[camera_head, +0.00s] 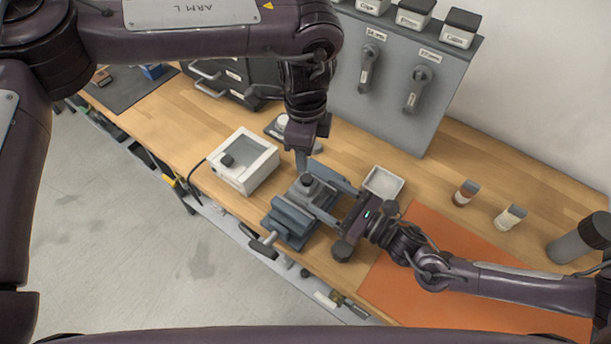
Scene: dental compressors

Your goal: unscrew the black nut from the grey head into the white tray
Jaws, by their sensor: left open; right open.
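A grey head (313,194) sits in the blue-grey vise (289,222) on the wooden bench. A small dark knob, seemingly the black nut (307,181), stands on top of it. My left gripper (302,160) points down just above and behind the nut; it is open, and its fingers partly overlap each other in this view. My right gripper (333,198) comes from the right with open fingers reaching toward the head; whether they touch it I cannot tell. The white tray (383,182) lies right of the vise, behind my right gripper, and looks empty.
A white box with a screen (240,161) stands left of the vise. An orange mat (415,285) covers the bench at right, with two small cups (466,193) (510,217) behind it. A grey panel (395,75) stands at the back. A dark cylinder (580,240) is far right.

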